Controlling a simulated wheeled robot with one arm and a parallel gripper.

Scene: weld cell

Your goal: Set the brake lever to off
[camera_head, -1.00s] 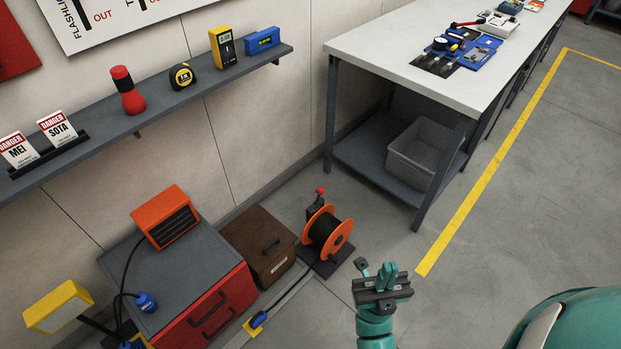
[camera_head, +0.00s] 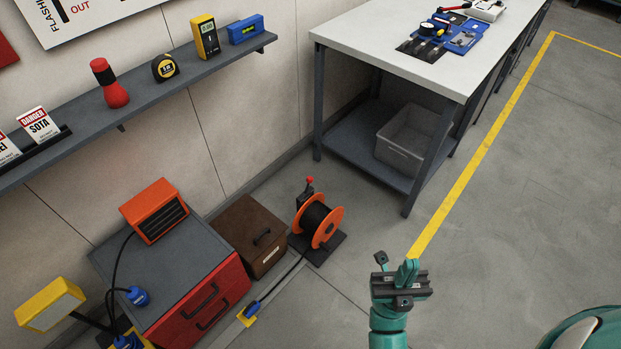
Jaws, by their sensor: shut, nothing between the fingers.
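The orange cable reel (camera_head: 328,228) with black cable stands on a dark base on the floor, left of the workbench. A small lever with a red knob (camera_head: 309,181) sticks up at the reel's back left; I take it for the brake lever. Its knob points up, and any off marking is too small to read. My gripper (camera_head: 407,268) is at the lower middle, right of the reel in the picture. It is shut and empty, apart from the reel and lever.
A brown box (camera_head: 240,225) stands left of the reel, beside a red and grey cabinet (camera_head: 185,270) bearing an orange heater (camera_head: 155,210). The workbench (camera_head: 365,45) with a grey bin (camera_head: 400,150) is behind. The floor right of the yellow line is clear.

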